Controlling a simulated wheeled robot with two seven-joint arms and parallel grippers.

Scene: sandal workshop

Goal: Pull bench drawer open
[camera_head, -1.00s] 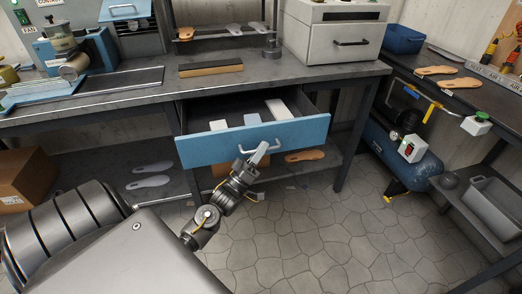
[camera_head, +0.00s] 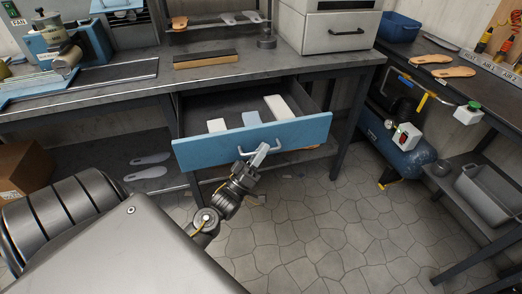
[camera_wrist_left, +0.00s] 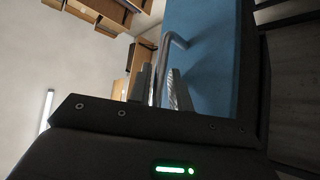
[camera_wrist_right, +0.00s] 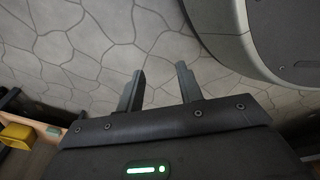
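The bench drawer (camera_head: 215,152) has a blue front and stands pulled out from under the workbench, its inside showing from above. Its silver bar handle (camera_head: 275,149) is at the middle of the front. My left gripper (camera_head: 260,155) is at the handle. In the left wrist view the handle (camera_wrist_left: 163,65) passes between the two fingers of that gripper (camera_wrist_left: 162,88), which look closed around it, beside the blue drawer front (camera_wrist_left: 205,60). My right gripper (camera_wrist_right: 159,88) shows only in the right wrist view, with its fingers apart and empty above the stone floor.
White and pale blue blocks (camera_head: 278,107) lie in the drawer. The workbench top (camera_head: 200,84) is above it. A blue compressor tank (camera_head: 405,155) and a side shelf with a grey bin (camera_head: 490,195) stand at the right. The floor (camera_head: 310,220) before the drawer is clear.

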